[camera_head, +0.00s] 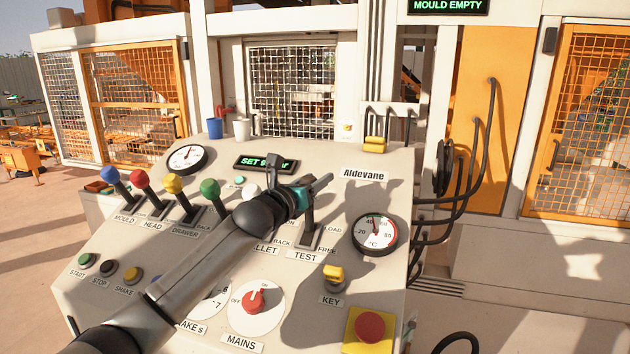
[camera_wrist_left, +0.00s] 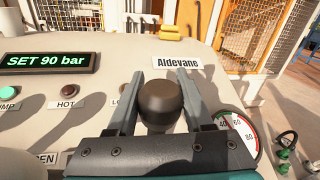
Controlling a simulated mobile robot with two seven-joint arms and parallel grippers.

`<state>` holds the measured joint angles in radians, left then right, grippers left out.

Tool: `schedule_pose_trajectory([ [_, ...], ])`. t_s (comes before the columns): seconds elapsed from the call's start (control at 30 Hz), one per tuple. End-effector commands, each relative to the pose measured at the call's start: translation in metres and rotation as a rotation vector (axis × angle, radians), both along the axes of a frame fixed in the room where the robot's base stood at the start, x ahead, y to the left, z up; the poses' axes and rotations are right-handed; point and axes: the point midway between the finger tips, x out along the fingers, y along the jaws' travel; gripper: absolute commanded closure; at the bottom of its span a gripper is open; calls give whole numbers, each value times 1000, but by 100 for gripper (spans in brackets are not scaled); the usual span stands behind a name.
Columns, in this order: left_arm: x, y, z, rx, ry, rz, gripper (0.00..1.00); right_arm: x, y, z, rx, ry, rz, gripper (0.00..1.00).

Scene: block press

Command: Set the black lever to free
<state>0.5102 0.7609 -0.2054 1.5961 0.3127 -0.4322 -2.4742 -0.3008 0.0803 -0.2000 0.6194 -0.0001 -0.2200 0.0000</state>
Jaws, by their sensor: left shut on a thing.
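The black lever stands in the slot marked TEST, with LOAD at its far end and FREE at its near end. Its dark shaft (camera_head: 308,218) shows in the head view below my gripper, and its knob is hidden there. In the left wrist view its round black knob (camera_wrist_left: 160,103) sits between the two fingers. My left gripper (camera_head: 318,186) is shut on the lever at the knob; it also shows in the left wrist view (camera_wrist_left: 158,98). The shaft looks nearly upright; I cannot tell its exact place along the slot. My right gripper is not in view.
Blue (camera_head: 110,175), red (camera_head: 140,180), yellow (camera_head: 173,185) and green (camera_head: 210,190) levers stand to the left. A temperature gauge (camera_head: 374,234), yellow key switch (camera_head: 334,274) and red stop button (camera_head: 369,327) lie to the right. The display (camera_wrist_left: 48,62) reads SET 90 bar.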

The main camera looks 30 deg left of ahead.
Motion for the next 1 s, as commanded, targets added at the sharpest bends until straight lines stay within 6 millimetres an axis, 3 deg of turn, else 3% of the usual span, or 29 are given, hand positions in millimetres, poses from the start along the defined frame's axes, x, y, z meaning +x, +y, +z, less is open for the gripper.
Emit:
schedule_pose_trajectory([
  [0.57, -3, 0, -2, 7, -19, 0, 100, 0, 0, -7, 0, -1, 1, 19],
  [1.0, -28, -7, -6, 49, -191, -2, 100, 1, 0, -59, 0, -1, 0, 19],
])
